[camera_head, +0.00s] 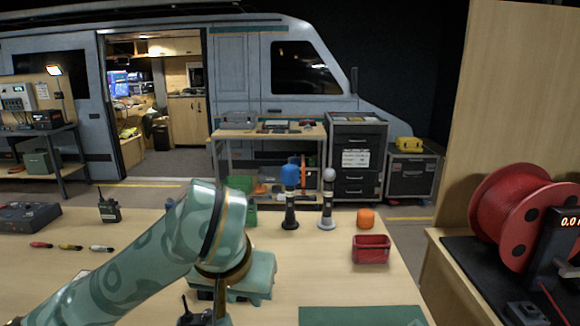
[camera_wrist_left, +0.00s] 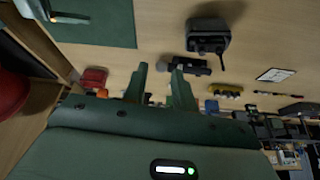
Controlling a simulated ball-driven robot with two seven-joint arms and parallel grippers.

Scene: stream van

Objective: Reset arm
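My left arm (camera_head: 130,262) comes in from the left of the head view, bends over the table and turns down at the wrist. Its green hand (camera_head: 247,278) hangs over the table; the fingertips are not clear there. In the left wrist view my left gripper (camera_wrist_left: 158,72) has its two green fingers apart, with nothing held between them. Table top shows beyond the fingers. My right arm and right gripper are in neither view.
The table (camera_head: 325,278) carries a red bin (camera_head: 371,249), an orange cylinder (camera_head: 366,218), two upright microphones (camera_head: 290,196) (camera_head: 327,200), a green mat (camera_head: 360,316) and a radio (camera_head: 109,207). A dark device (camera_wrist_left: 207,36) lies near the fingers. A red reel (camera_head: 515,212) stands right.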

